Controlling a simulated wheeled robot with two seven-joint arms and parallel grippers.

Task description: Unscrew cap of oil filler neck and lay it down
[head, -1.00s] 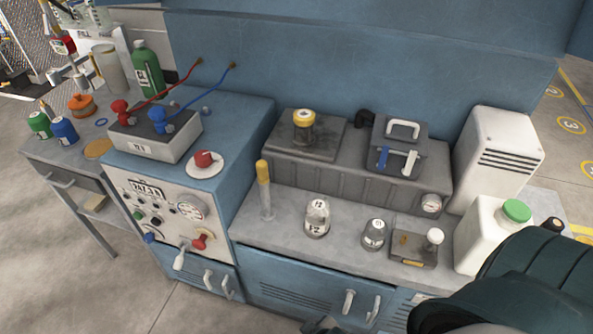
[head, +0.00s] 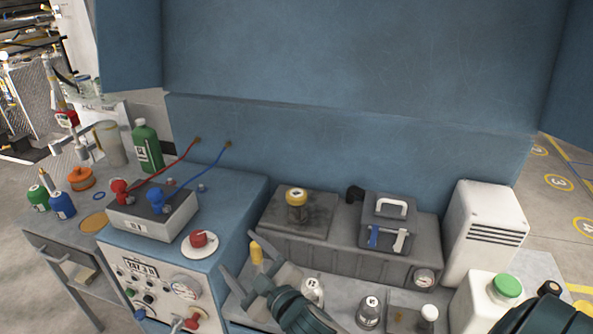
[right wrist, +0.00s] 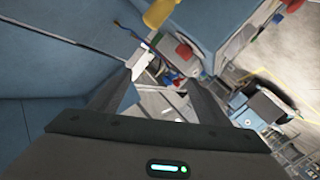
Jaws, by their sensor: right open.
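The oil filler neck with its yellow cap (head: 296,198) stands upright on the left part of a dark grey ribbed housing (head: 340,255) on the bench. The cap is seated on the neck. My right gripper (head: 238,252) is in front of and left of the neck, lower in the head view, apart from it. Its two fingers are spread with nothing between them. In the right wrist view the open fingers (right wrist: 160,78) show, with a yellow piece (right wrist: 160,12) above them; I cannot tell which yellow part it is. My left gripper is not in view.
A yellow-topped post (head: 257,254) stands close by my right fingers. A grey unit with a white handle (head: 391,208) sits right of the neck. A white jug with green lid (head: 506,288) and a louvred box (head: 484,230) stand right. A red-knobbed disc (head: 199,245) is left.

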